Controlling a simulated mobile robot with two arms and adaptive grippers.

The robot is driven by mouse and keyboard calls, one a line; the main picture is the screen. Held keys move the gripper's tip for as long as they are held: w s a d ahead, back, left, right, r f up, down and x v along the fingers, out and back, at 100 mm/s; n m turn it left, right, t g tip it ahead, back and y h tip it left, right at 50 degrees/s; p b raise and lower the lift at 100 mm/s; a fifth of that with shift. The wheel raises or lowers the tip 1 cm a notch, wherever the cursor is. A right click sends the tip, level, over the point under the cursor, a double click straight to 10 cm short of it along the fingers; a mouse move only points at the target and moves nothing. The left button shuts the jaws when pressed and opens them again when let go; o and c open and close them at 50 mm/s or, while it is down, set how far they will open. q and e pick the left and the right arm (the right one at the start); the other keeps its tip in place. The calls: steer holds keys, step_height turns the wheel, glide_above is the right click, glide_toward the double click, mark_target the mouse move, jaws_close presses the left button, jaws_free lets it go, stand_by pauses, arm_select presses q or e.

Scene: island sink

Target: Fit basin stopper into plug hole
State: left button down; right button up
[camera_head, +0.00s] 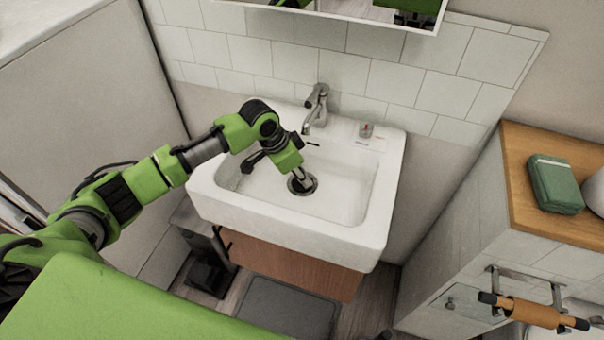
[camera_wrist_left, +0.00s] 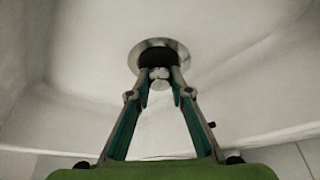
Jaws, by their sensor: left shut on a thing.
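The white basin (camera_head: 340,205) has a plug hole (camera_head: 313,188) with a metal ring in its floor. The ring also shows in the left wrist view (camera_wrist_left: 172,42), with a dark round area inside it. My left gripper (camera_head: 301,181) points down into the basin, its fingertips right at the plug hole. In the left wrist view the fingers (camera_wrist_left: 160,75) close around a small pale, rounded piece, apparently the knob of the basin stopper (camera_wrist_left: 159,73). The fingertips hide most of the stopper, so I cannot tell whether it is seated. My right gripper is not in view.
A metal tap (camera_head: 315,108) stands on the basin's back rim, left of a small clear item (camera_head: 366,130). A mirror (camera_head: 390,12) hangs above. A wooden counter (camera_head: 527,150) with a green box (camera_head: 556,184) is at right. The basin floor around the hole is clear.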

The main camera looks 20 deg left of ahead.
arm_select(q)
steer(key=shift+f, duration=0.15)
steer(key=c, duration=1.8)
jaws_free()
steer(key=shift+d, duration=0.1)
steer(key=shift+c, duration=0.2)
steer(key=v, duration=1.2)
